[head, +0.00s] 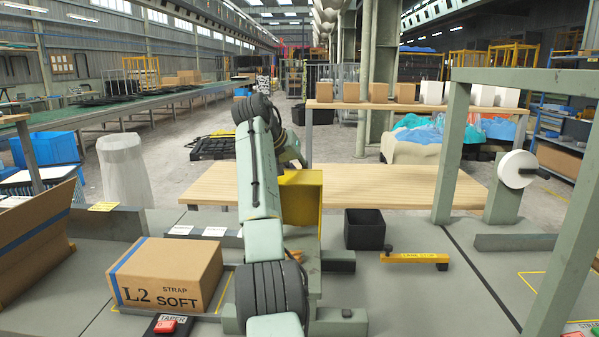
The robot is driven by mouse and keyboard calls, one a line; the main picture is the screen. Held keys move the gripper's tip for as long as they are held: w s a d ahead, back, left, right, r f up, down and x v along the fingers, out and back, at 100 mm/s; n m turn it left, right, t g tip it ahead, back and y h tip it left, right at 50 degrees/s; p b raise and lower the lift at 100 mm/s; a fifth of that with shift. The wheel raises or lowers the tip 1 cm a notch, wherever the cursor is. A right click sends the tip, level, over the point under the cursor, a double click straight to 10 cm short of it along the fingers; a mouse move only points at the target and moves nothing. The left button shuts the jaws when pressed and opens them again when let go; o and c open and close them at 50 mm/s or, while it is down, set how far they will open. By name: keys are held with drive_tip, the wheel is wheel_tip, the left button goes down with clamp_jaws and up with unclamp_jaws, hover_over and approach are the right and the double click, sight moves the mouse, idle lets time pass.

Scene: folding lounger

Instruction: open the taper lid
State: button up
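A black panel labelled TAPER (172,322), with a red button, is at the bottom edge, left of my arm. A yellow box-shaped cover (302,205) stands upright on a grey-green machine frame just right of my arm. It may be the taper lid, but I cannot tell where its hinge or handle is. My arm rises from the bottom edge, bends at the top and passes in front of the cover's left side. My gripper is hidden behind my arm links, so its contact with the cover does not show.
A cardboard box marked L2 STRAP SOFT (168,272) sits left of my arm. A black bin (366,230) and a yellow bar (414,257) lie to the right. A grey-green post frame (452,155) and a white roll (517,169) stand further right. A wooden table (390,187) is behind.

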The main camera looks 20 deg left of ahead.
drive_tip(key=o, duration=0.4)
drive_tip(key=shift+w+a+f, duration=0.1)
drive_tip(key=shift+f, duration=0.65)
drive_tip(key=shift+o, duration=0.6)
drive_tip(key=shift+r, duration=0.25)
drive_tip(key=shift+r, duration=0.15)
drive_tip(key=v, duration=1.1)
drive_tip(key=shift+s+a+r, duration=0.1)
drive_tip(key=shift+s+r, duration=0.15)
drive_tip(key=shift+s, duration=0.05)
